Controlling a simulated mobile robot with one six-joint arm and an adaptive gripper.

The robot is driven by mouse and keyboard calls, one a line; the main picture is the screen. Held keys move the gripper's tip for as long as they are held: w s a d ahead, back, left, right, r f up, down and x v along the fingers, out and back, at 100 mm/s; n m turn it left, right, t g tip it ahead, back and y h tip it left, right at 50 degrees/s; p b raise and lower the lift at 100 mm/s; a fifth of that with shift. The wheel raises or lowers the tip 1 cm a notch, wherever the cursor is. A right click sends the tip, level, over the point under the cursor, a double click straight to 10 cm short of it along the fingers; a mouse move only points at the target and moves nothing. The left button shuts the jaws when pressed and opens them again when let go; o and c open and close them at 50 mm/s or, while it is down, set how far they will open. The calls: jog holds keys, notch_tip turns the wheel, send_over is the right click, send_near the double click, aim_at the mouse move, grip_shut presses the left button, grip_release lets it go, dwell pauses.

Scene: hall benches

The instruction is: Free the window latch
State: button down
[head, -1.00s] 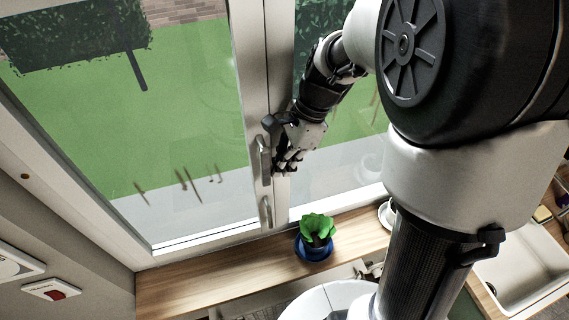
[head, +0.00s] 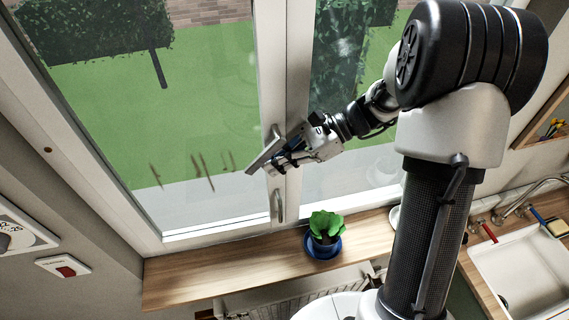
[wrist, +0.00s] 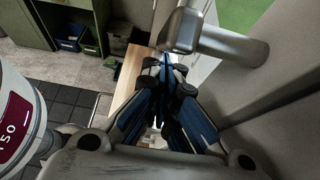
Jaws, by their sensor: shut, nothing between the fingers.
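The window latch handle (head: 264,156) is a grey lever on the middle window frame. In the head view it slants down to the left. In the wrist view the gripper (wrist: 167,66) is shut, with nothing seen between the fingers. Whether the fingers touch the lever is hard to tell. A second, smaller handle (head: 278,206) hangs upright lower on the frame.
A green plant in a blue pot (head: 323,245) stands on the wooden sill (head: 210,270) below. A sink (head: 515,268) with a tap is at the right. A red switch (head: 65,270) is on the left wall. The sill left of the plant is clear.

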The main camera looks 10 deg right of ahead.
aim_at(256, 157)
jog(key=a+y, duration=0.1)
jog(key=y, duration=0.1)
jog(key=shift+a+r+y, duration=0.15)
jog(key=shift+a+y, duration=0.2)
jog(key=shift+y, duration=0.05)
jog(key=shift+a+r+p, duration=0.8)
jog(key=shift+a+p, duration=0.05)
jog(key=shift+a, duration=0.25)
jog(key=shift+a+r+p, duration=0.3)
jog(key=shift+r+p, duration=0.05)
jog(key=shift+r, duration=0.05)
jog(key=shift+w+r, duration=0.15)
jog(key=shift+r, duration=0.05)
jog(key=d+f+b, duration=0.4)
jog(key=d+f, duration=0.2)
jog(key=d, duration=0.4)
jog(key=shift+f, duration=0.4)
